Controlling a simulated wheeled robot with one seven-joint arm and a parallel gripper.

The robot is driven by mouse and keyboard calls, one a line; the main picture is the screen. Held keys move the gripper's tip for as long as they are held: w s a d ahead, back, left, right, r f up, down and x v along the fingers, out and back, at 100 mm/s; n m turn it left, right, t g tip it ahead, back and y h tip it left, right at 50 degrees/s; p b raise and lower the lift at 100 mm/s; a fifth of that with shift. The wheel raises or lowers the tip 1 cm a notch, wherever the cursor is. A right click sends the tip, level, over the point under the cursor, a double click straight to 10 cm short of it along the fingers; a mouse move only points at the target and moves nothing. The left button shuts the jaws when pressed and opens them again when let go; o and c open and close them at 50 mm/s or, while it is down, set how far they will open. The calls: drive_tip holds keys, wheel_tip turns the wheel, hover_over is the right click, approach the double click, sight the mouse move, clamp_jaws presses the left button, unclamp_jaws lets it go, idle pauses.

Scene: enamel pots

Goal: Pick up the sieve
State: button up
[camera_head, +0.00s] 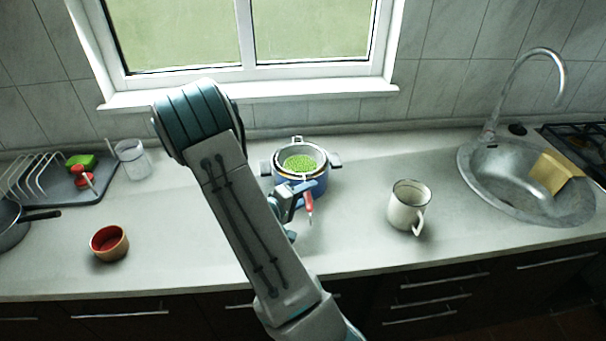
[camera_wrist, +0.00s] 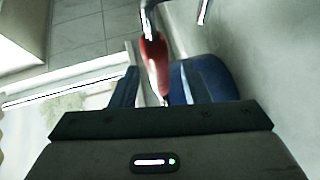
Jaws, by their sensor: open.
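The sieve (camera_head: 308,203) rests on a blue pot (camera_head: 292,186), with green peas (camera_head: 299,162) in its bowl. Its red handle sticks out toward the front of the counter. My gripper (camera_head: 298,196) is open at the handle, partly hidden by my arm in the head view. In the wrist view the red handle of the sieve (camera_wrist: 155,65) shows just beyond and between the fingers. I cannot tell whether a finger touches the handle.
A pale mug (camera_head: 408,207) stands to the right, before the sink (camera_head: 500,185). A red bowl (camera_head: 109,243) stands at the left front. A glass jar (camera_head: 132,160) and a dish rack (camera_head: 90,195) are at the back left. The counter between pot and mug is clear.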

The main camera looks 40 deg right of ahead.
drive_tip(key=shift+d, duration=0.1)
drive_tip(key=shift+c, duration=0.3)
clamp_jaws()
drive_tip(key=shift+r, duration=0.15)
